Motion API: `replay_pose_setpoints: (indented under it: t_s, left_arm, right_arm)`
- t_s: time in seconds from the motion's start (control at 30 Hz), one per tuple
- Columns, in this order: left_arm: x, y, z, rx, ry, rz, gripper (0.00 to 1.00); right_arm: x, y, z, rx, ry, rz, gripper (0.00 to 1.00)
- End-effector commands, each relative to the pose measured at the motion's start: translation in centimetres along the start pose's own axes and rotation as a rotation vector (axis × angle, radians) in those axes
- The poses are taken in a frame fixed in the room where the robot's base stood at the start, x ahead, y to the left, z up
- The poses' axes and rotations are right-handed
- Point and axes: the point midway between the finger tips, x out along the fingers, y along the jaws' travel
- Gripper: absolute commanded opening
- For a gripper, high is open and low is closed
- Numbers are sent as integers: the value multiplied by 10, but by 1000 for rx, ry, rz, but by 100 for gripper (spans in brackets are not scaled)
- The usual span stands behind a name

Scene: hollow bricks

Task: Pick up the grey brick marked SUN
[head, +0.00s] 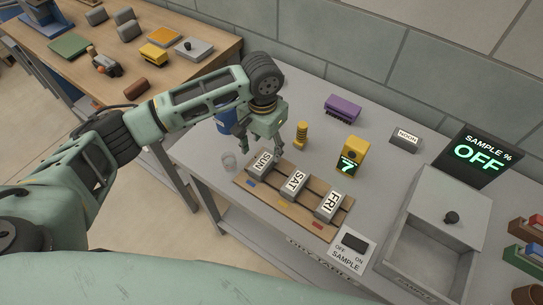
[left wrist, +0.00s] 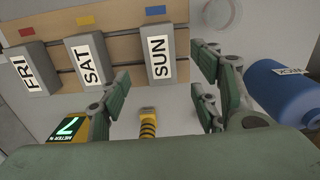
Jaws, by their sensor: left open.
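The grey brick marked SUN (head: 262,163) sits at the left end of a wooden rack, beside the bricks marked SAT (head: 295,182) and FRI (head: 328,205). In the left wrist view the SUN brick (left wrist: 159,57) lies beyond the fingers, between their two sides. My left gripper (head: 273,147) is open and empty, just behind and above the SUN brick in the head view. Its fingers also show in the left wrist view (left wrist: 160,90). I see no contact with the brick. My right gripper is in neither view.
The wooden rack (head: 257,191) has blue, yellow and red marks. A blue container (left wrist: 279,85) stands close to the fingers. A yellow-black post (head: 302,135), yellow meter (head: 353,157), small glass (head: 229,161), SAMPLE switch (head: 353,241) and open grey drawer box (head: 422,249) stand around.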

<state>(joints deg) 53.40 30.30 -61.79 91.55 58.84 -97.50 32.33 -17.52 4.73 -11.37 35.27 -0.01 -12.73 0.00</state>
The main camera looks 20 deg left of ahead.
Motion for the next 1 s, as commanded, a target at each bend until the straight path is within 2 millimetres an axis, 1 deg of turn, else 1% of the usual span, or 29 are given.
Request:
replay_pose_setpoints:
  t_s: [0.03, 0.1, 0.2, 0.27, 0.3, 0.4, 0.5, 0.57, 0.67, 0.83, 1.0]
  left_arm:
    - [6, 0, 2, 4, -6, -2, 57]
    - [13, 0, 1, 2, -5, -1, 57]
    - [24, 0, 1, 1, -4, 0, 57]
    - [30, -1, 1, 0, -4, 1, 57]
    - [35, -2, 1, 0, -4, 1, 57]
    - [51, -4, 0, -1, -4, 0, 57]
    - [66, -3, 0, -1, -2, 1, 57]
    - [71, -3, 0, 0, -1, 1, 57]
    - [74, -3, -1, 0, 1, 2, 57]
    - [74, -3, -1, 0, 1, 2, 57]
    - [74, -3, -1, 0, 1, 2, 42]
  right_arm:
    - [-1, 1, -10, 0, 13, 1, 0]
    - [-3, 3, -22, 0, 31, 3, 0]
    - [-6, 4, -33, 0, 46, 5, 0]
    - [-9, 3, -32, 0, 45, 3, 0]
    - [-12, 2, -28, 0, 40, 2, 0]
    - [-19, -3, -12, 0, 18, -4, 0]
    - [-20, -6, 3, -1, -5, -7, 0]
    - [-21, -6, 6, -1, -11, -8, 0]
    - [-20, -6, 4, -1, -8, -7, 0]
    - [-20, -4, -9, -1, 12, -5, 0]
    - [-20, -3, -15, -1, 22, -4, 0]
